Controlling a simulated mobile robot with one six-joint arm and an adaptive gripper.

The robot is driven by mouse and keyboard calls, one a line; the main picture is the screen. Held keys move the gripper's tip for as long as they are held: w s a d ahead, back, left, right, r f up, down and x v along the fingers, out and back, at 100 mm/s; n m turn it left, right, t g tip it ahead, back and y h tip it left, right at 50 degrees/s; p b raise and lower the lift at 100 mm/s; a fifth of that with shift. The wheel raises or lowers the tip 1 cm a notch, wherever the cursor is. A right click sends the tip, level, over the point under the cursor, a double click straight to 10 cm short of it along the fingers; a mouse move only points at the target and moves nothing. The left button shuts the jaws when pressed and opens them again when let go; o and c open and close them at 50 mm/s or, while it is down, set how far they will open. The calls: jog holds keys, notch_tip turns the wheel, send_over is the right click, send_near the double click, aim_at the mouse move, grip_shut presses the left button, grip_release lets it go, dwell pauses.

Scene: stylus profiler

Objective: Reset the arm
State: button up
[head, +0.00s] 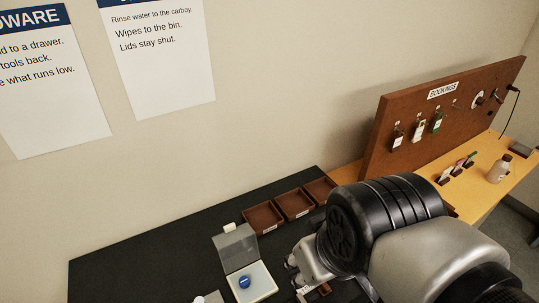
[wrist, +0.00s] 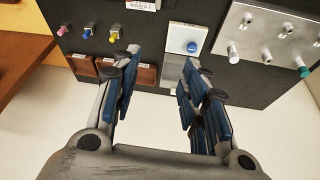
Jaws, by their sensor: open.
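My gripper (wrist: 158,78) shows in the wrist view with its two blue-padded fingers spread wide apart. Nothing is between them. Beyond the fingertips, the dark bench (wrist: 150,18) and the items on it show, apart from the fingers as far as I can tell.
An open case (head: 237,243) with a round blue item (head: 245,282) stands beside three brown trays (head: 263,217). A metal plate (wrist: 262,48) holds several fittings. Behind are a brown tag board (head: 440,110) and a bottle (head: 499,169). The bench's left part looks clear.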

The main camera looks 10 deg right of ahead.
jog(key=shift+s+d+r+m, duration=0.1)
jog(key=shift+s+d+m, duration=0.2)
jog(key=shift+s+m, duration=0.45)
